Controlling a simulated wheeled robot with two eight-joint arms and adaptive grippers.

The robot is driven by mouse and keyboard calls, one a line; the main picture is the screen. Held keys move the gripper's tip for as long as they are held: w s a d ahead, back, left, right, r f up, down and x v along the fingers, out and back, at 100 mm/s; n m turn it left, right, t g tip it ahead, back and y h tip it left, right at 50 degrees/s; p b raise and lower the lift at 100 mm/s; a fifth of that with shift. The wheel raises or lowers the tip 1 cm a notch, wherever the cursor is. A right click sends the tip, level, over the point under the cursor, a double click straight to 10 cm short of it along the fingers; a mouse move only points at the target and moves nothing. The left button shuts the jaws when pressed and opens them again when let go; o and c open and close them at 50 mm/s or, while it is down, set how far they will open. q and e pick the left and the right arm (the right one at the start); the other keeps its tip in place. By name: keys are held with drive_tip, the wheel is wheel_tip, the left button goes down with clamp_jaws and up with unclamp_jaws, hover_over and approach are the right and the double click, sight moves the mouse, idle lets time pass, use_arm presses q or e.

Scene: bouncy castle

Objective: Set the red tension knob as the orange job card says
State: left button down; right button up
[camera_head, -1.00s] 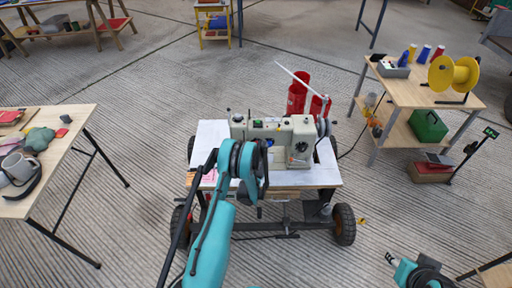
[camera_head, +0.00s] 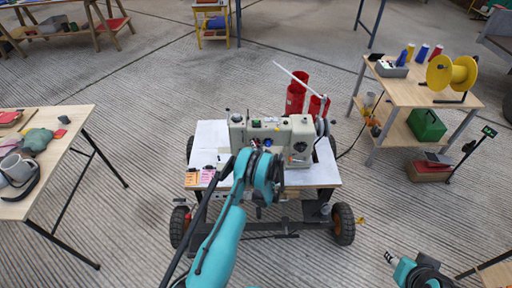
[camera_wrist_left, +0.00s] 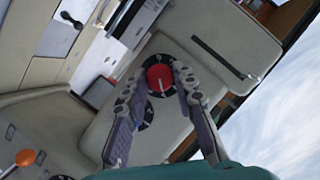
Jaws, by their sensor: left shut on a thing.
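The red tension knob (camera_wrist_left: 159,74) shows in the left wrist view on the cream sewing machine (camera_head: 290,130). A pale pointer line on it points down in that picture, and a dark marked dial lies around it. My left gripper (camera_wrist_left: 160,84) has a finger on each side of the knob and is shut on it. In the head view my left wrist hides the knob and fingertips. The orange job card (camera_head: 191,178) lies at the front left of the white wheeled table (camera_head: 211,134); its writing is too small to read. My right gripper (camera_head: 390,258) is low at the right, too small to judge.
A pink card (camera_head: 207,177) lies beside the orange one. Red cylinders (camera_head: 296,93) stand behind the machine. A wooden table (camera_head: 70,130) stands left, and a bench with a yellow spool (camera_head: 452,73) stands right.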

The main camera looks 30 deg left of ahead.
idle(0.5)
use_arm(q)
drive_tip(key=c, duration=1.2)
unclamp_jaws()
wheel_tip(320, 180, up, 10)
